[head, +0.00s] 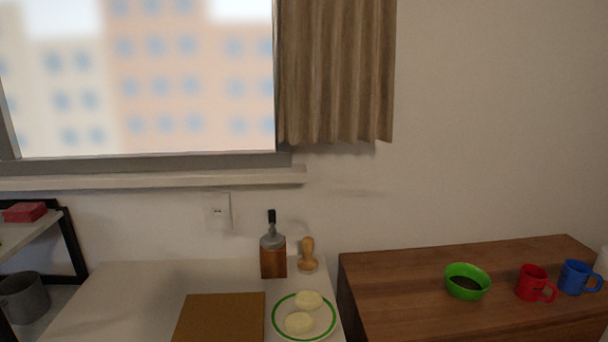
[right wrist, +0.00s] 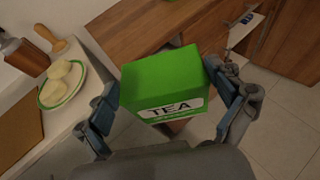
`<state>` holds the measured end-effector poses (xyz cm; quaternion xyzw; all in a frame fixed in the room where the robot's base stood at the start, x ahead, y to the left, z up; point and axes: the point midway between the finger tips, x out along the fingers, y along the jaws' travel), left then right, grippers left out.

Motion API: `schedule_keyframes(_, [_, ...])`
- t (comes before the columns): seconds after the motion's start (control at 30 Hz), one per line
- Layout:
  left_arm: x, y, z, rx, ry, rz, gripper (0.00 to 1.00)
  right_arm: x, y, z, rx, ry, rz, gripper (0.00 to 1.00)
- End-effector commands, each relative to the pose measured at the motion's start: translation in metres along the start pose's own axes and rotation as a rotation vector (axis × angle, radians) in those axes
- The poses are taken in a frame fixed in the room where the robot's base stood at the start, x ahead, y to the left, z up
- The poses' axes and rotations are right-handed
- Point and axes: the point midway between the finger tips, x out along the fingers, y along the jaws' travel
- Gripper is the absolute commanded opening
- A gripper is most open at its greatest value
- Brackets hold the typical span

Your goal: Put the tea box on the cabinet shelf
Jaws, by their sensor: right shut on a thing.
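The green tea box (right wrist: 163,84), with a white label reading TEA, shows in the right wrist view. My right gripper (right wrist: 165,95) is shut on it, with a blue-grey finger against each side. The box is held up over the floor, in front of the wooden cabinet (right wrist: 140,25). The brown top of a wooden cabinet (head: 400,270) is at the right in the head view. Neither gripper shows in the head view, and my left gripper is in no view. I cannot tell which shelf is the cabinet shelf.
A green bowl (head: 467,282), a red mug (head: 535,284) and a blue mug (head: 578,277) stand on the wooden top. The white counter (head: 130,290) holds a plate (head: 280,325) with pale round food, a brown board (head: 220,318) and a bottle (head: 273,255). A black-framed shelf (head: 40,232) stands far left.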

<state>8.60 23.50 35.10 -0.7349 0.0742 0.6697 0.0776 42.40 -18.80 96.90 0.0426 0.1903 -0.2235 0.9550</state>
Motion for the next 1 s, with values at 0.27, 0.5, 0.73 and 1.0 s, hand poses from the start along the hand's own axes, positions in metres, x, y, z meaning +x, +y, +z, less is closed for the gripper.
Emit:
schedule_keyframes(0.27, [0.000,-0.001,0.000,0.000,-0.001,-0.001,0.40,0.021,0.012,0.011,-0.101,-0.013,0.213,0.47])
schedule_keyframes(0.5, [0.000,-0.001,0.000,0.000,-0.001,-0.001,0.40,0.029,0.015,0.013,-0.160,-0.009,0.365,0.47])
schedule_keyframes(0.73, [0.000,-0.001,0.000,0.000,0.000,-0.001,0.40,0.030,0.015,0.013,-0.174,-0.005,0.422,0.47])
schedule_keyframes(1.0, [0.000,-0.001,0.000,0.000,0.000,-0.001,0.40,0.030,0.015,0.013,-0.174,-0.007,0.427,0.47])
